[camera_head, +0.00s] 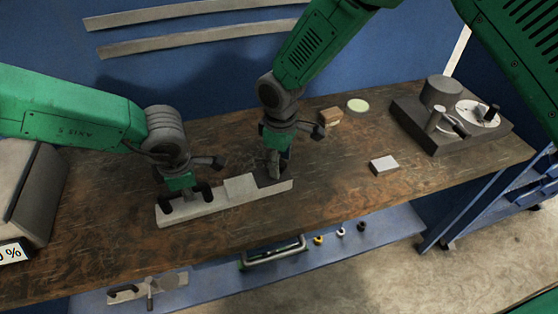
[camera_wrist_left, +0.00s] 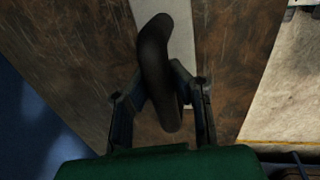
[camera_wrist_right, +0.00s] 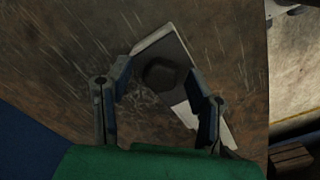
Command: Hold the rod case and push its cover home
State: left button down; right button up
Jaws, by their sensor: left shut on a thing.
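The rod case (camera_head: 222,200) is a long, flat, grey bar lying on the bench near its front edge. My left gripper (camera_head: 183,193) is over its left end, shut on a dark curved handle (camera_wrist_left: 158,72) that stands out from the case. A paler raised block (camera_head: 240,187), which looks like part of the cover, sits towards the right of the bar. My right gripper (camera_head: 274,168) is over the right end. In the right wrist view its fingers stand apart on both sides of a dark knob (camera_wrist_right: 162,75), with a small gap. The seam between case and cover is unclear.
A small grey box (camera_head: 384,165), a brown block (camera_head: 330,116) and a pale green disc (camera_head: 358,105) lie right of the case. A dark instrument base (camera_head: 420,125) stands at the far right. Clear wood (camera_head: 330,190) lies between. A lower shelf holds several small parts.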

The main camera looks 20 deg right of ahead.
notch_tip(320, 180, up, 12)
dwell(0.6)
jog(key=shift+w+f, duration=0.1)
pick_arm(q)
jog(key=c, duration=1.5)
grip_release()
jog(key=shift+o, duration=0.2)
